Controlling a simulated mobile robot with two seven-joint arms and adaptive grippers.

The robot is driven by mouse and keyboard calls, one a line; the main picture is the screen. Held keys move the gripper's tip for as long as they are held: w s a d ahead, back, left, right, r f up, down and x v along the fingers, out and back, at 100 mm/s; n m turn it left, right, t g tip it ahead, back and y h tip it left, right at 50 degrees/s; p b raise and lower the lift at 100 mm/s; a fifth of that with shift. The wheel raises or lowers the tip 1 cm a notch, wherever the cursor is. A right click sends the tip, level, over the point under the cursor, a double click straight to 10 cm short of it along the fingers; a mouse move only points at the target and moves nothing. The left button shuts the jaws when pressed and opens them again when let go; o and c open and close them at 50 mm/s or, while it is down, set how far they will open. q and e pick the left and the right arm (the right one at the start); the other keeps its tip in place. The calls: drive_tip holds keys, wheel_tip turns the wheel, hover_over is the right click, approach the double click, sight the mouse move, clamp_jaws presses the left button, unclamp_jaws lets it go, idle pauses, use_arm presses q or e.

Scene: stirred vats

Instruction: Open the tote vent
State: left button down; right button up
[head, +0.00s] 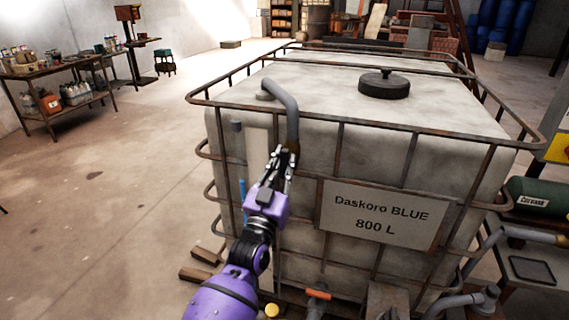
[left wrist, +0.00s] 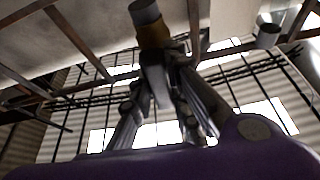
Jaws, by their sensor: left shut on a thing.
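The tote (head: 270,210) is a large pale tank in a rusty bar cage, with a "Daskoro BLUE 800 L" sign (head: 381,214). A grey bent vent pipe (head: 288,105) rises from its top near the left corner and hangs down over the front edge. The pipe's lower end carries a brown fitting (head: 293,147). My left gripper (head: 281,163) is at this end, with its fingers shut on the brown fitting. In the left wrist view the fitting (left wrist: 153,36) meets the fingers, which partly hide it. My right gripper is out of view.
A black round lid (head: 384,85) sits on the tote's top. The cage's rusty top rail (head: 360,123) runs close to my left gripper. A green cylinder (head: 535,196) and pipes stand at the right. The floor at the left is open, with a cluttered table (head: 70,67) beyond.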

use_arm(q)
drive_tip(key=shift+n, duration=0.6)
drive_tip(key=c, duration=1.7)
unclamp_jaws()
drive_tip(key=shift+o, duration=0.2)
drive_tip(key=v, duration=1.2)
drive_tip(key=shift+d, duration=0.1)
